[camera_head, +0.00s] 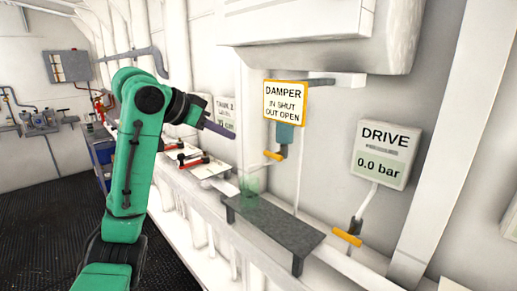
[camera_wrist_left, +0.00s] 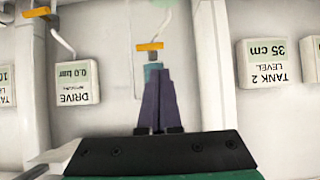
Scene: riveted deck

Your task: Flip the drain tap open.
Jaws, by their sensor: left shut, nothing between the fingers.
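No tap in view is labelled drain, so I cannot tell which one it is. A yellow-handled fitting with a teal body (camera_head: 284,140) hangs below the DAMPER sign. Another yellow handle (camera_head: 347,237) sits on a pipe below the DRIVE gauge. Red-handled levers (camera_head: 190,161) lie on the ledge at left. My left gripper (camera_head: 219,129) is in the air left of the DAMPER sign, its purple fingers shut and empty. My right gripper is out of view.
The DAMPER sign (camera_head: 284,103) reads "in shut, out open". The DRIVE gauge (camera_head: 385,153) reads 0.0 bar. A dark shelf (camera_head: 285,238) juts from the wall, with a translucent green shape (camera_head: 249,186) at its far end. The TANK 2 gauge (camera_wrist_left: 268,62) reads 35 cm.

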